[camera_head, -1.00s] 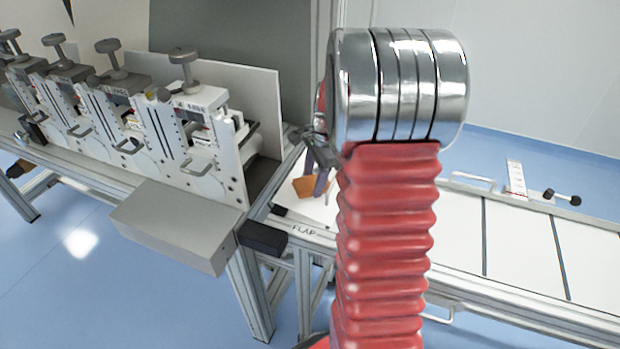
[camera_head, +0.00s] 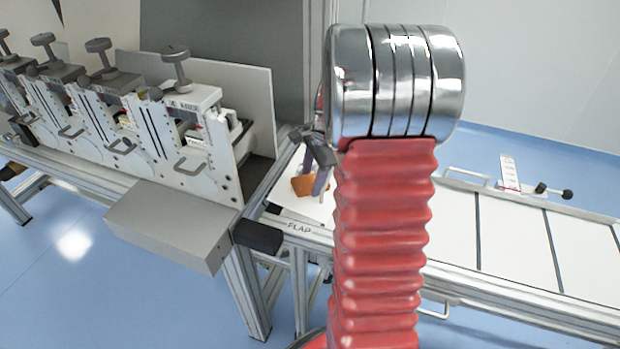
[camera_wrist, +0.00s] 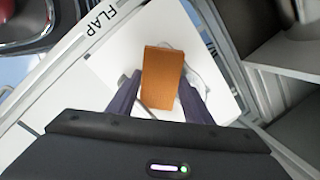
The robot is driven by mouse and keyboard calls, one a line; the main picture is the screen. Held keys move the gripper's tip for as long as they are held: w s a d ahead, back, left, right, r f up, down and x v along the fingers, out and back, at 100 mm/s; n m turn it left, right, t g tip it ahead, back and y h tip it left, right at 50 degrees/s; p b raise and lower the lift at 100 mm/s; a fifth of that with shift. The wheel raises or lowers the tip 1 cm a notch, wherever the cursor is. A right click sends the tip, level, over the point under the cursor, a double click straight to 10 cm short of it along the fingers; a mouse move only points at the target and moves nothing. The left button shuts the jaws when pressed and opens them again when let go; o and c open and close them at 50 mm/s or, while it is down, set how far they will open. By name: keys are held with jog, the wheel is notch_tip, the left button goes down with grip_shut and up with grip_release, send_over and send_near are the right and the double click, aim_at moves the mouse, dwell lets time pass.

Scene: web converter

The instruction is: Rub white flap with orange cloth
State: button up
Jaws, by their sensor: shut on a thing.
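The orange cloth (camera_wrist: 161,77) is between the two dark fingers of my gripper (camera_wrist: 160,98) in the wrist view, and they are shut on it. The cloth also shows in the head view (camera_head: 304,186), partly hidden by a finger of my gripper (camera_head: 318,190). The white flap (camera_wrist: 112,62) lies under the cloth, beside the printed word FLAP. Part of the flap shows in the head view (camera_head: 318,209) left of my red arm. The cloth is over the flap; I cannot tell whether it touches it.
A row of white machine stations (camera_head: 190,130) with knobs and handles stands left of the flap. A grey box (camera_head: 165,228) juts out at the front. White panels (camera_head: 510,235) run to the right, with a black-knobbed handle (camera_head: 553,191) behind them.

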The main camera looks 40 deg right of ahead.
aim_at(293, 175)
jog(key=shift+s+d+f, duration=0.1)
jog(key=shift+d+f, duration=0.05)
jog(key=shift+d, duration=0.55)
jog(key=shift+s+d+f, duration=0.1)
jog(key=shift+d, duration=0.55)
jog(key=shift+w, duration=0.1)
jog(key=shift+w+a+r, duration=0.15)
jog(key=shift+w+r, duration=0.05)
jog(key=shift+w, duration=0.3)
jog(key=shift+w+a+r, duration=0.25)
jog(key=shift+w+a, duration=0.55)
jog(key=shift+w, duration=0.25)
jog(key=shift+w+a, duration=0.1)
jog(key=shift+w+a+r, duration=0.1)
jog(key=shift+w+a, duration=0.35)
jog(key=shift+w, duration=0.3)
jog(key=shift+w+a+r, duration=0.1)
jog(key=shift+w+a, duration=0.35)
jog(key=shift+w, duration=0.3)
